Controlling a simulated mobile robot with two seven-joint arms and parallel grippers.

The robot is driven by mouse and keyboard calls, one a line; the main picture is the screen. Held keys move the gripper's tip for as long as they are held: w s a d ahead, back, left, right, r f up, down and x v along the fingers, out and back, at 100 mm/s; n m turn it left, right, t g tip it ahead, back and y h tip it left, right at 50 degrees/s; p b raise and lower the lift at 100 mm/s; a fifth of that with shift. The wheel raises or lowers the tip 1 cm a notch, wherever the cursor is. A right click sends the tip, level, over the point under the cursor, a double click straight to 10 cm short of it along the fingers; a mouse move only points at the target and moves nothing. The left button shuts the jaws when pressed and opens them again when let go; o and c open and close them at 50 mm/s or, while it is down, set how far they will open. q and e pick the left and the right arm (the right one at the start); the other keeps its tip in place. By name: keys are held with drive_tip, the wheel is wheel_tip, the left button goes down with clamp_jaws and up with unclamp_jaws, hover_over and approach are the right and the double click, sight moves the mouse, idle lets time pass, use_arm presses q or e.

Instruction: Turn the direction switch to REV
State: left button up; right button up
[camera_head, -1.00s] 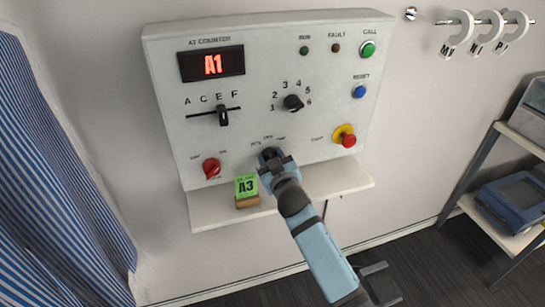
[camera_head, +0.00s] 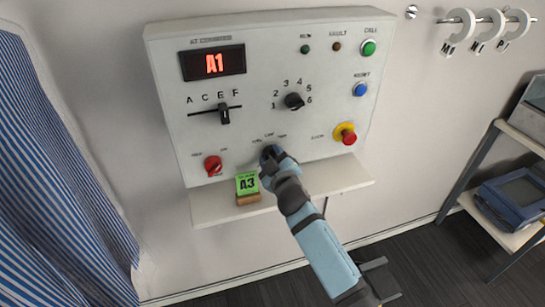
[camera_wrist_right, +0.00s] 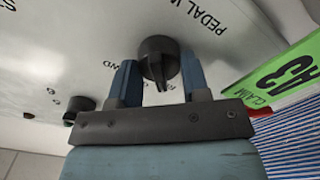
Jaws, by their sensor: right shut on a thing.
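The control panel (camera_head: 255,125) is on the wall, with several switches and a display reading A1. A round dark knob (camera_wrist_right: 158,58) with a raised pointer sits low on the panel, between the blue fingers of my right gripper (camera_wrist_right: 160,85). In the head view my right gripper (camera_head: 271,157) reaches the panel's lower middle and covers most of this knob. It is shut on the knob. The small labels around the knob are too blurred or hidden to read, so I cannot tell its setting. My left gripper is not in view.
A green A3 card (camera_head: 247,184) stands on the panel's shelf (camera_head: 335,177), close left of my gripper. A red knob (camera_head: 213,166) and a red button on yellow (camera_head: 345,134) flank the held knob. A striped curtain (camera_head: 60,190) hangs left; a rack (camera_head: 480,165) stands right.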

drive_tip(key=shift+r, duration=0.1)
drive_tip(key=o, duration=0.9)
drive_tip(key=shift+w, duration=0.1)
drive_tip(key=v, duration=1.4)
drive_tip(key=shift+b, duration=0.45)
